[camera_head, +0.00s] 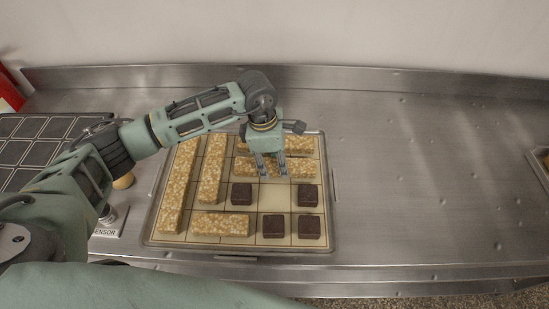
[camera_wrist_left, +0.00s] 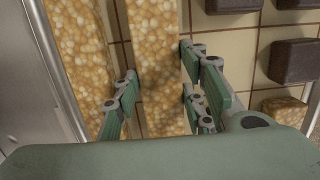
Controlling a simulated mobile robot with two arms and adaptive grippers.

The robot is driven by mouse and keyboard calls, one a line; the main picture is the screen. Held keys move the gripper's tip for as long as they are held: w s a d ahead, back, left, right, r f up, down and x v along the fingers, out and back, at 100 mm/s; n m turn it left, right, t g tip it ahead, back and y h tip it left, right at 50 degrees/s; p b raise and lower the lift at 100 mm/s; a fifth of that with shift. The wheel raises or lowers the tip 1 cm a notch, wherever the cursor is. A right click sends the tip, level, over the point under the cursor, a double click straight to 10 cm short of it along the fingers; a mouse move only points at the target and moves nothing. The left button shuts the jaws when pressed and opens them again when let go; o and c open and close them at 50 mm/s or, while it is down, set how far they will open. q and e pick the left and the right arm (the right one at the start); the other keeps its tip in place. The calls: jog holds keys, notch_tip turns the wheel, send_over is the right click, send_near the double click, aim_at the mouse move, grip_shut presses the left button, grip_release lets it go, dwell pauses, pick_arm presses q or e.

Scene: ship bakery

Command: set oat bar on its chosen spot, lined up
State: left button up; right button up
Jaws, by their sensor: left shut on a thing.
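A tray with a gridded mat (camera_head: 333,190) holds pale oat bars and dark brown squares. My left gripper (camera_head: 272,167) is over its far right part, shut on an oat bar (camera_head: 303,167) that lies crosswise in the head view. I cannot tell whether the held bar touches the mat. My right gripper is out of view.
Two oat bars (camera_head: 180,185) (camera_head: 212,170) stand lengthwise at left; another (camera_head: 220,224) lies crosswise at the near edge. Dark squares (camera_head: 241,193) (camera_head: 307,196) flank an empty cell (camera_head: 273,198). A dark gridded tray (camera_head: 40,140) is at left.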

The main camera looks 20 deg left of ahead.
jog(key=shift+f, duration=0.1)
pick_arm(q)
jog(key=shift+f, duration=0.2)
jog(key=o, duration=1)
jog(key=shift+r, duration=0.1)
jog(key=shift+c, duration=0.2)
jog(key=o, duration=0.3)
jog(key=shift+o, duration=0.2)
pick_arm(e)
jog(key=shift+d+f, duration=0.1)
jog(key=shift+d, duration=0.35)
pick_arm(q)
jog(key=shift+r, duration=0.1)
